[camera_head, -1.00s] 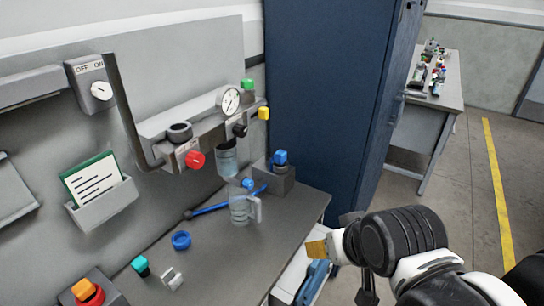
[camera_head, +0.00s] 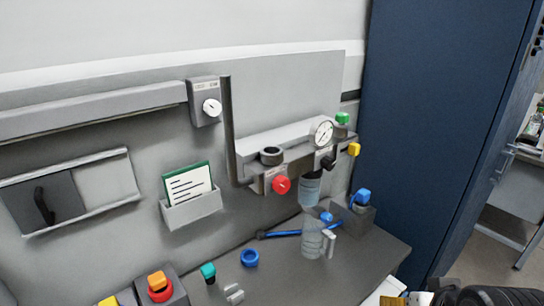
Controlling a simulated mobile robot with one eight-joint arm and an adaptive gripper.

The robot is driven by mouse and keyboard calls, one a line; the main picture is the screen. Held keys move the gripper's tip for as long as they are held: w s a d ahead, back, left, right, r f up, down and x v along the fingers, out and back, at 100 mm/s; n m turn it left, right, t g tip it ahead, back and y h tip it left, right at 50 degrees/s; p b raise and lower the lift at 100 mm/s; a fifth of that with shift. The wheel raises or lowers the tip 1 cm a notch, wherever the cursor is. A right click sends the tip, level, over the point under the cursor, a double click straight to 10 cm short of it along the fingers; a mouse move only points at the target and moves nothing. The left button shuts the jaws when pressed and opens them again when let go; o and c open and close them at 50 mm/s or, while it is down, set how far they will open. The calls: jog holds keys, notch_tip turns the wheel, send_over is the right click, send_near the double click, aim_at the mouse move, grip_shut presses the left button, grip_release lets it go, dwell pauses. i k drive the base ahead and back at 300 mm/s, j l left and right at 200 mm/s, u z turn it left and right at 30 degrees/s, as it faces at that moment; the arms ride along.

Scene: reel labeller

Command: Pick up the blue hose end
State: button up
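A thin blue hose (camera_head: 287,233) lies on the grey worktop, with a dark tip at its left end (camera_head: 261,235). Its right part passes behind a clear jug (camera_head: 312,240), and a blue piece (camera_head: 326,216) shows just above the jug. Another blue fitting (camera_head: 362,196) sits on a grey block (camera_head: 356,216) at the right rear of the worktop. I cannot tell which of these the blue hose end is. My gripper (camera_head: 420,298) is only partly in view at the bottom right edge, apart from the hose; its fingers are mostly cut off.
A blue ring (camera_head: 249,257), a teal-capped piece (camera_head: 208,272) and a red button (camera_head: 160,290) are at the front left. A wall manifold with a gauge (camera_head: 322,134) and red knob (camera_head: 281,185) overhangs the back. A tall blue cabinet (camera_head: 440,130) bounds the right.

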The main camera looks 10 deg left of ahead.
aim_at(363, 196)
jog(key=i+l+u, duration=0.2)
jog(key=i+l, duration=0.4)
jog(key=i+l+u, duration=0.25)
jog(key=i+l, duration=0.3)
jog(key=l, duration=0.15)
